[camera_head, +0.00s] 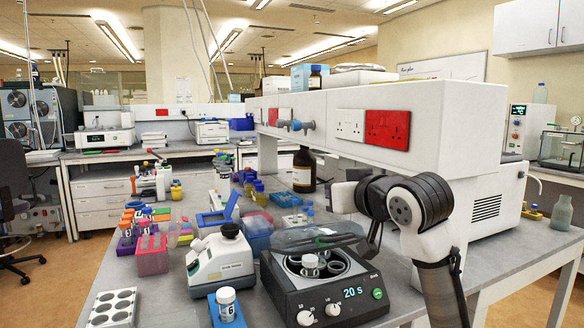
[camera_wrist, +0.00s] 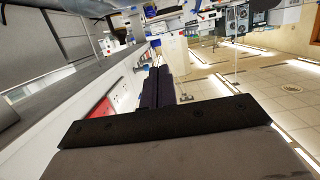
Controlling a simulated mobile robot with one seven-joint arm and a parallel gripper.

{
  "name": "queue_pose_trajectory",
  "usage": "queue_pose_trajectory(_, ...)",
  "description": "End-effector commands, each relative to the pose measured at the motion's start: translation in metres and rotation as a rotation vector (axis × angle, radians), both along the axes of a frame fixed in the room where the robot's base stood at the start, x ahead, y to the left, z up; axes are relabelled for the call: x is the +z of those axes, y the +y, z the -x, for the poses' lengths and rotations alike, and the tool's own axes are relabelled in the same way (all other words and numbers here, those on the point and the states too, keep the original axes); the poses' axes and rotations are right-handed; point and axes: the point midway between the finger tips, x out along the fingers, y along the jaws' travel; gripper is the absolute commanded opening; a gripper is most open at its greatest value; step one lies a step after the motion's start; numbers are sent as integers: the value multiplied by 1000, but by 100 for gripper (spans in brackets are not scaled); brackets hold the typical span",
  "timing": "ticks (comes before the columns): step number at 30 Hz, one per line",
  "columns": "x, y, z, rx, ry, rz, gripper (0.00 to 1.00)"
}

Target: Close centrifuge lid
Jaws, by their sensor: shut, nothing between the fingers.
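In the wrist view my gripper (camera_wrist: 158,72) shows as two dark fingers side by side, shut and empty.
A white-and-grey instrument (camera_head: 218,262) stands left of the centrifuge, with a vial in a blue holder (camera_head: 226,308) in front of it. A white shelf unit with red sockets (camera_head: 387,129) is behind my arm. Tube racks (camera_head: 151,254) and a white well tray (camera_head: 112,307) are at left.

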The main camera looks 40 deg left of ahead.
Motion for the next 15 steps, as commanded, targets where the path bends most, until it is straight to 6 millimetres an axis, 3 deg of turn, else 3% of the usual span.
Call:
queue_pose_trajectory(1,-21,-6,4,1,-19,-37,0)
queue_pose_trajectory(15,-100,-48,29,1,-212,-366,0)
